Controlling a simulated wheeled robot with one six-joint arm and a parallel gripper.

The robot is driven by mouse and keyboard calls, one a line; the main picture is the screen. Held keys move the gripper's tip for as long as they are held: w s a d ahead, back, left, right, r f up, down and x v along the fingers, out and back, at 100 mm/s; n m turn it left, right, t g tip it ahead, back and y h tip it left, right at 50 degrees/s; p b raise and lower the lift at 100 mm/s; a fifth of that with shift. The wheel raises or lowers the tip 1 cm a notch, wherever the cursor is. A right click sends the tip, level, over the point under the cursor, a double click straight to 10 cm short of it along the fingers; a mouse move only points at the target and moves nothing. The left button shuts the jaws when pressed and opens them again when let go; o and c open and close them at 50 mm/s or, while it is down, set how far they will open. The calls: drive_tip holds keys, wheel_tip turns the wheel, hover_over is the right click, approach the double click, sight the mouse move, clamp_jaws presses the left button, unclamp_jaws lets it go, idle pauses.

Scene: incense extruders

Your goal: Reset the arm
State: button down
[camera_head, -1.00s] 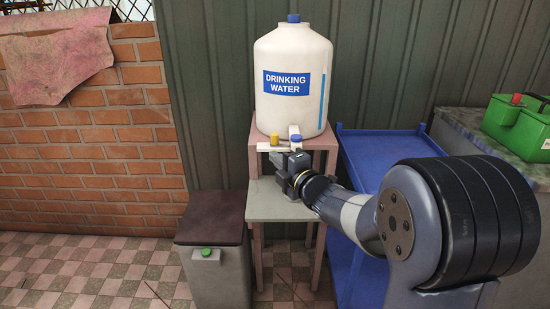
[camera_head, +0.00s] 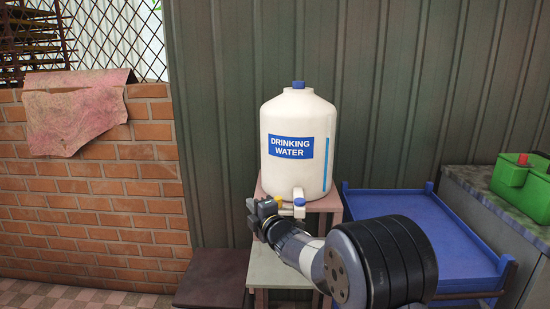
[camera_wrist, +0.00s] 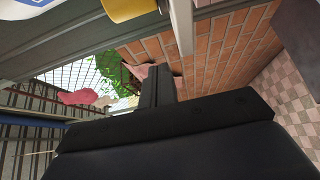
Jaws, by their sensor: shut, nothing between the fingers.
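My gripper (camera_head: 256,212) is at the left front of the white drinking water container (camera_head: 283,118), near its tap (camera_head: 299,196). The gripper looks small in the head view, and its fingers hold nothing. In the wrist view my dark gripper (camera_wrist: 165,85) fills the lower middle, with brick wall and fence beyond it. A yellow piece (camera_wrist: 125,8) shows at the top of the wrist view.
A blue cart (camera_head: 420,240) is to the right, and a green box (camera_head: 520,185) sits on a counter (camera_head: 480,190).

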drive_tip(key=shift+s+d, duration=0.2)
drive_tip(key=shift+s, duration=0.55)
drive_tip(key=shift+s+d, duration=0.15)
drive_tip(key=shift+s, duration=0.6)
drive_tip(key=shift+s+d, duration=0.2)
drive_tip(key=shift+s, duration=0.55)
